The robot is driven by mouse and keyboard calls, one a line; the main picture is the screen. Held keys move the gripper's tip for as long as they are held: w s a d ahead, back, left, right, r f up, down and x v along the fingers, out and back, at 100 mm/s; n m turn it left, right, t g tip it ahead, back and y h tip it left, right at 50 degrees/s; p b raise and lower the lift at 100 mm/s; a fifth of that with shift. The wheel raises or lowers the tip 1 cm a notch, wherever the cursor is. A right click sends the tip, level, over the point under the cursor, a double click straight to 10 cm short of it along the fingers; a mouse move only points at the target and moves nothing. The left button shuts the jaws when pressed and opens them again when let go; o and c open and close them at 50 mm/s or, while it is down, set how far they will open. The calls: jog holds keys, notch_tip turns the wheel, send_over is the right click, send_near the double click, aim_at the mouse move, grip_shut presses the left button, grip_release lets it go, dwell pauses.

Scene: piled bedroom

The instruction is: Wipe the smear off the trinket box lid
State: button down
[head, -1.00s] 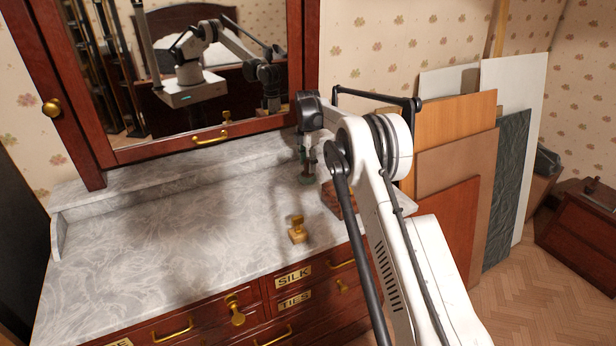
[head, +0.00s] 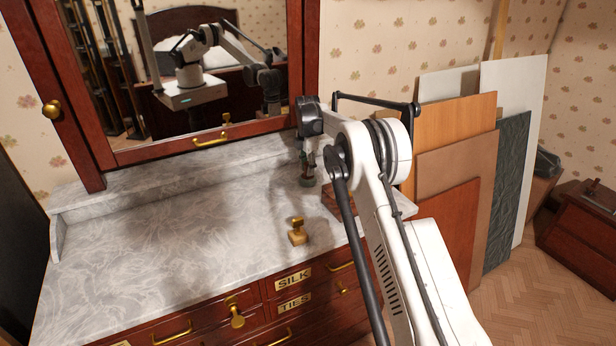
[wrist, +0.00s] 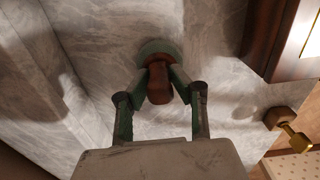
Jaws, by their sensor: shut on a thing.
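My gripper (head: 309,166) is shut on a wiping tool with a brown handle (wrist: 158,84) and a round green pad (wrist: 157,48). In the head view the tool is at the back of the marble top, left of a brown wooden box; I cannot tell whether its pad touches the marble. The box, apparently the trinket box (head: 338,199), is partly hidden by my arm. In the wrist view a dark wooden edge (wrist: 268,45), seemingly the same box, is at the upper right, apart from the pad. I cannot make out a smear.
A small brass-coloured knobbed object (head: 298,234) stands near the front edge of the marble top (head: 180,250). A mirror (head: 200,70) in a red wooden frame rises behind. Several boards (head: 450,150) lean on the wall at right. The marble's left side is clear.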

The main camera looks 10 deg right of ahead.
jog(key=shift+r, duration=0.2)
jog(key=shift+r+p, duration=0.85)
jog(key=shift+r, duration=2.5)
jog(key=shift+r+p, duration=0.9)
jog(key=shift+r, duration=1.65)
jog(key=shift+f, duration=0.1)
